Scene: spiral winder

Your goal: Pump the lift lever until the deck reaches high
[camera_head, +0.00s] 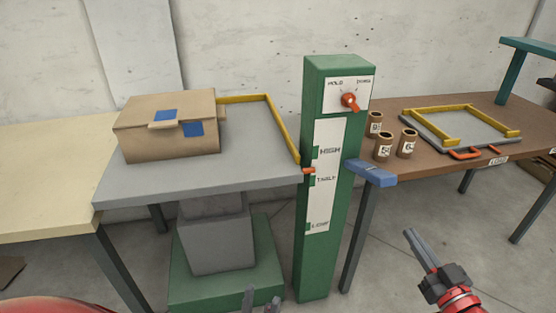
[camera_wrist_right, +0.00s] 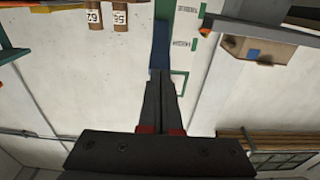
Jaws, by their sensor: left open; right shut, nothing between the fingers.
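The grey lift deck (camera_head: 200,185) carries a cardboard box with blue patches (camera_head: 168,128). The green post (camera_head: 325,272) has a scale marked HIGH, TABLE and LOW. The orange pointer (camera_head: 308,171) stands just above the TABLE mark, below HIGH. The blue lift lever (camera_head: 371,173) sticks out from the post's right side. It also shows in the right wrist view (camera_wrist_right: 160,42). My right gripper (camera_head: 412,236) is shut and empty, below and right of the lever, apart from it. My left gripper (camera_head: 262,301) is open at the bottom edge, partly cut off.
A red-orange selector knob (camera_head: 350,101) sits on the post's upper panel. The brown table (camera_head: 465,112) at right holds several numbered cylinders (camera_head: 384,146) and a yellow-railed tray (camera_head: 450,133). A cream table (camera_head: 50,150) stands at left. Open floor lies in front of the brown table.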

